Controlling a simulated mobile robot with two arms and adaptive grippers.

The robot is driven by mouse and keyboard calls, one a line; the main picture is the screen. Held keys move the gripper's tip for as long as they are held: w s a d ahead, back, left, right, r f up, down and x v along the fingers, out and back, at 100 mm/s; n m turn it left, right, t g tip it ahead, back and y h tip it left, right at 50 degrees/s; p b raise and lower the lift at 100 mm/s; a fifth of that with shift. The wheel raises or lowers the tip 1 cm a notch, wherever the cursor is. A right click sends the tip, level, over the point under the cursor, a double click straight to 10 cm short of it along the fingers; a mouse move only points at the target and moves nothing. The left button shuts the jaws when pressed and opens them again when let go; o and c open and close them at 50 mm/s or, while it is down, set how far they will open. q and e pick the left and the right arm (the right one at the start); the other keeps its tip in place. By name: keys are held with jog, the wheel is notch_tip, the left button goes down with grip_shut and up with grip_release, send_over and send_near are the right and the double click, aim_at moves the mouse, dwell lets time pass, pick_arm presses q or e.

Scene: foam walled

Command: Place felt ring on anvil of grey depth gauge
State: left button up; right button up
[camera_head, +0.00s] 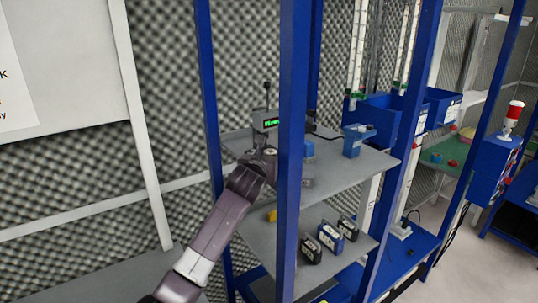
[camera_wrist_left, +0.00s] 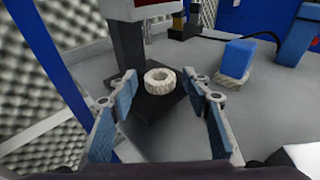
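The felt ring (camera_wrist_left: 160,80) is pale and fuzzy. It lies flat on the dark square anvil (camera_wrist_left: 158,108) of the depth gauge (camera_wrist_left: 128,48) in the left wrist view. In the head view the gauge (camera_head: 265,120), with its green display, stands on the upper shelf. My left gripper (camera_wrist_left: 161,82) is open, with its blue-padded fingers on either side of the ring and visible gaps to it. In the head view my left gripper (camera_head: 265,162) is at the gauge, its fingertips hard to make out. My right gripper is not in view.
A blue block (camera_wrist_left: 239,53) stands on another pale ring (camera_wrist_left: 232,79) to the right on the grey shelf (camera_wrist_left: 260,115). A blue tool (camera_head: 356,140) stands farther right. A blue rack post (camera_head: 293,110) rises in front of the shelf. Small boxes (camera_head: 330,237) sit on the lower shelf.

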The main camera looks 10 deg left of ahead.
pick_arm(q)
jog(key=shift+r, duration=0.15)
jog(key=s+r+b, duration=0.2)
jog(key=s+b, duration=0.1)
jog(key=s, duration=0.8)
jog(key=shift+s+r, duration=0.15)
jog(key=shift+s, duration=0.25)
